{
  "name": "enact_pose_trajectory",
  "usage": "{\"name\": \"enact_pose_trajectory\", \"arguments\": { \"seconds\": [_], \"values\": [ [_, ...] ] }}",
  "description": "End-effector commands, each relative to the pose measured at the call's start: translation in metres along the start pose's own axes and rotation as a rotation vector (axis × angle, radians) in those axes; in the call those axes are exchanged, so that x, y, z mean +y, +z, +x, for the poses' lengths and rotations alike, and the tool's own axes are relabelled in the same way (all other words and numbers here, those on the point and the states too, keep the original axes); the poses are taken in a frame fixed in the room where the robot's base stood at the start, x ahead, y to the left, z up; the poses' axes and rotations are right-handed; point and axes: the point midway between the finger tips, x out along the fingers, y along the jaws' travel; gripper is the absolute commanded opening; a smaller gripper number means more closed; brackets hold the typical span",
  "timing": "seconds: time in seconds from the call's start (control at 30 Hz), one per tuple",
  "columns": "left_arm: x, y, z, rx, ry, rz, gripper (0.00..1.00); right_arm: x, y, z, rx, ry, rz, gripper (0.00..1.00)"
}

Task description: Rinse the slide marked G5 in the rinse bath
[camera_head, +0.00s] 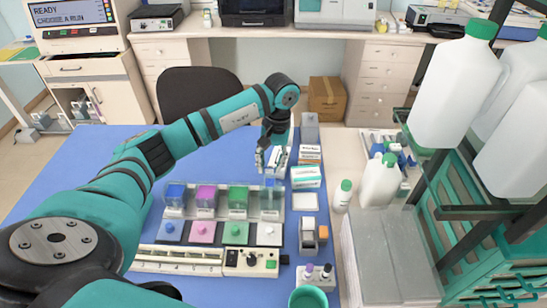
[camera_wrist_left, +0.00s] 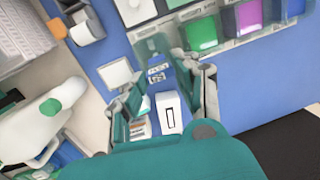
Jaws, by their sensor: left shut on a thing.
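My left gripper (camera_head: 273,160) is shut on a glass slide, above the far right end of the staining row. In the left wrist view the slide (camera_wrist_left: 157,73) shows between the fingertips, with dark marks on a white label; I cannot read them surely. The row has a blue bath (camera_head: 175,195), a magenta bath (camera_head: 206,197), a green bath (camera_head: 238,197) and a clear bath (camera_head: 270,197) at the right end. The clear bath also shows in the left wrist view (camera_wrist_left: 150,47), partly behind the slide. I cannot tell whether the slide's lower end is inside it. My right gripper is out of view.
Knobbed lids, including a white one (camera_head: 269,234), lie in front of the baths. A long cream device (camera_head: 250,262) stands nearer. A white pad (camera_head: 304,202) and boxes (camera_head: 306,177) stand to the right. The blue mat's left side is clear.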

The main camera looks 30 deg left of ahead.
Motion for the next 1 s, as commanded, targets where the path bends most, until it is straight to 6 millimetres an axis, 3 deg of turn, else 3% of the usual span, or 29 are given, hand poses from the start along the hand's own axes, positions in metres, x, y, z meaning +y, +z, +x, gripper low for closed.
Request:
{"name": "enact_pose_trajectory", "arguments": {
  "seconds": [0.3,0.63,1.0],
  "values": [
    [0.001,-0.001,0.01,-0.002,0.0,-0.007,0.0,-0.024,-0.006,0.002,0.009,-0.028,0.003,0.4],
    [0.004,-0.002,0.034,-0.002,0.001,-0.005,0.0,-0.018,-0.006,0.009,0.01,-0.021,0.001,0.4],
    [0.006,-0.006,0.066,0.0,0.0,-0.006,0.0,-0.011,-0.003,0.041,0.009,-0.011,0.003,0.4]
  ]
}}
